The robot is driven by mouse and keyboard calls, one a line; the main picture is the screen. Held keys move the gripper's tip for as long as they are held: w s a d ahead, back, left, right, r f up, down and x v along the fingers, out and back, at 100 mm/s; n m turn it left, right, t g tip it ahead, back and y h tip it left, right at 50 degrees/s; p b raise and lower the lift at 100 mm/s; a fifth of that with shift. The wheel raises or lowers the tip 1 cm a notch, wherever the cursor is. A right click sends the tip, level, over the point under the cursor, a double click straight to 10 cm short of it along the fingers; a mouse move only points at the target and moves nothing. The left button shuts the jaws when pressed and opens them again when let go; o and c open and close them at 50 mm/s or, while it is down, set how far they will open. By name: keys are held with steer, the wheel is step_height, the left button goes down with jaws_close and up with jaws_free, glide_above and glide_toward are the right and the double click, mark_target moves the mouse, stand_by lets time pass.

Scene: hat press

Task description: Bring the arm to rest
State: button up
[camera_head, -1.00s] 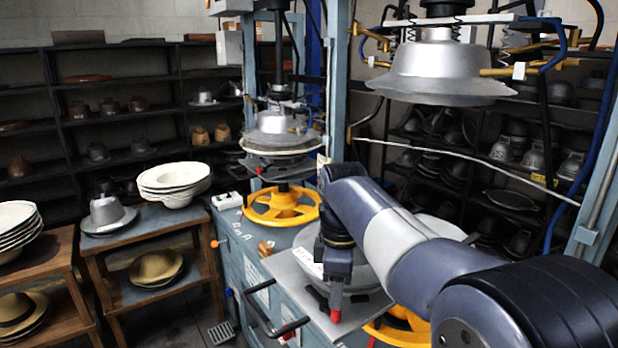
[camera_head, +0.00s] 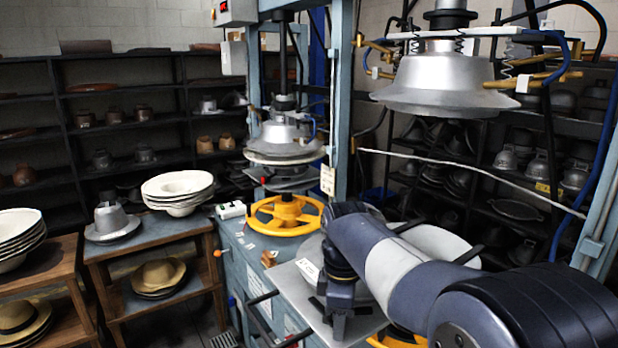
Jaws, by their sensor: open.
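My arm reaches in from the lower right, over the front press. My gripper (camera_head: 338,328) points down in front of the lower press plate (camera_head: 300,272), near its front edge. The gripper is open and I see nothing held in it. The view is too small to show the exact gap between the fingers. My arm hides part of the lower mould and of the yellow wheel under it.
The silver upper mould (camera_head: 447,82) hangs above my arm. A yellow handwheel (camera_head: 285,214) belongs to the press behind. White hat stacks (camera_head: 178,190) and a grey hat block (camera_head: 112,220) stand on wooden tables at the left. Black handles (camera_head: 262,298) stick out in front.

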step_height(320, 180, up, 10)
step_height(320, 180, down, 11)
steer(key=shift+f, duration=0.1)
steer(key=shift+s+a+r+m+b, duration=0.1)
steer(key=shift+a+m+b, duration=0.2)
steer(key=shift+m, duration=0.55)
steer(key=shift+s+a+r+m+b, duration=0.15)
steer(key=shift+a+m+b, duration=0.1)
steer(key=shift+m, duration=0.55)
steer(key=shift+s+a+f+m+b, duration=0.1)
steer(key=shift+a+m+b, duration=0.2)
steer(key=shift+m, duration=0.55)
steer(key=shift+d+r, duration=0.1)
steer(key=shift+r, duration=0.05)
